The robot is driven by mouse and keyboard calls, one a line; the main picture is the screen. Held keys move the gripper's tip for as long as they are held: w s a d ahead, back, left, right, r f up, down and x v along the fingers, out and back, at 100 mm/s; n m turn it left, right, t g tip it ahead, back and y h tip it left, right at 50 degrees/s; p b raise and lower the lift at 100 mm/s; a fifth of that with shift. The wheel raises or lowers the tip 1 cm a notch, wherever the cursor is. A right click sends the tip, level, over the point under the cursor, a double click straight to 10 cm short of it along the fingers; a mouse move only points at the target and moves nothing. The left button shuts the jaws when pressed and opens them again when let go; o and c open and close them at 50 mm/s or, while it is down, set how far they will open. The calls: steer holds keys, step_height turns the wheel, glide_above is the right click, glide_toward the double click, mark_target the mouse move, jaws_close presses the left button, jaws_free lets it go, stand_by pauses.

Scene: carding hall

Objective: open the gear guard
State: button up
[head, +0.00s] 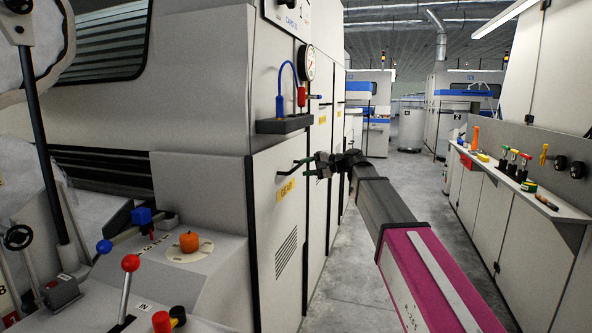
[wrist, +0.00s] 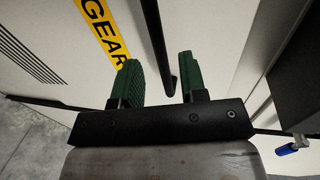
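The gear guard (head: 272,215) is a pale door panel with a yellow GEAR label (head: 287,189) and vent slots, and it looks closed. Its black bar handle (head: 292,168) stands out from the panel above the label. My gripper (head: 312,166) is at the right end of the handle. In the wrist view my gripper (wrist: 158,62) has its two green fingers apart, and the handle (wrist: 158,40) runs into the gap between them, nearer the right finger. Gaps show on both sides of it. The GEAR label (wrist: 102,28) shows upper left.
A ledge (head: 284,124) with a blue hose sits above the guard, below a pressure gauge (head: 307,62). A lever console (head: 190,250) stands at left. A shelf (head: 525,187) with tools lines the right. The aisle floor (head: 365,235) between is clear.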

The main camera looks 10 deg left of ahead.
mark_target(297, 168)
steer(key=shift+x, duration=2.25)
jaws_close()
